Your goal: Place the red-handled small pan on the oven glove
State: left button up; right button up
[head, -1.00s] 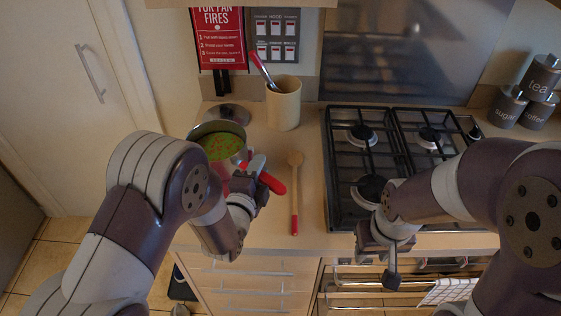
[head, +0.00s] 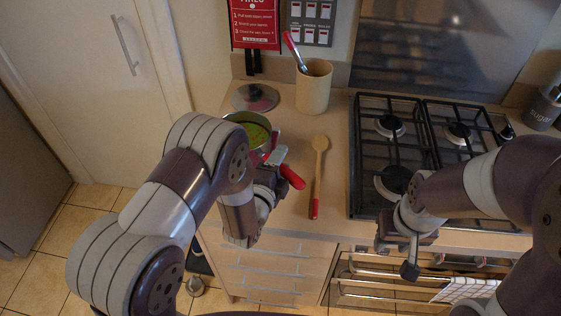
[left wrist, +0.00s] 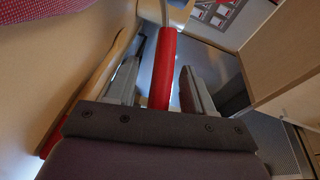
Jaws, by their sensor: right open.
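A pan (head: 255,131) with green contents stands at the left of the counter, partly hidden by my left arm. A red handle (head: 292,177) slants out beside my left gripper (head: 274,160). In the left wrist view the red handle (left wrist: 163,70) lies between the two fingers of my left gripper (left wrist: 160,80), with gaps beside it, so the jaws look open around it. A red patterned surface (left wrist: 45,10) shows at the wrist view's top left; I cannot tell if it is the oven glove. My right gripper (head: 409,255) is open and empty before the hob.
A wooden spoon (head: 319,165) with a red end lies right of the handle. A lid (head: 255,97) and a utensil pot (head: 313,87) stand behind. The gas hob (head: 428,155) fills the right. A checked cloth (head: 462,290) hangs on the oven rail.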

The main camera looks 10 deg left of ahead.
pick_arm(q)
jog(key=shift+r, duration=0.15)
jog(key=f+b+v, duration=0.1)
jog(key=b+v, duration=0.1)
jog(key=v, duration=1)
jog(key=a+n+g+y, duration=0.1)
jog(key=n+g, duration=0.1)
jog(key=n, duration=0.1)
jog(key=a+f+n+g+y, duration=0.1)
jog(key=a+n+g, duration=0.1)
jog(key=n+g, duration=0.1)
jog(key=w+a+f+n+g+y, duration=0.1)
jog(key=a+n+g, duration=0.1)
jog(key=n, duration=0.3)
jog(key=shift+w+a+f+g, duration=0.1)
jog(key=shift+f+g, duration=0.05)
jog(key=shift+g, duration=0.25)
jog(key=s+a+r+n+g+y, duration=0.1)
jog(key=s+a+r+n+g, duration=0.1)
jog(key=s+a+n+g, duration=0.2)
jog(key=s+n+g, duration=0.3)
jog(key=s+n, duration=0.1)
jog(key=s, duration=0.2)
jog(key=shift+r+y, duration=0.3)
jog(key=shift+r, duration=0.05)
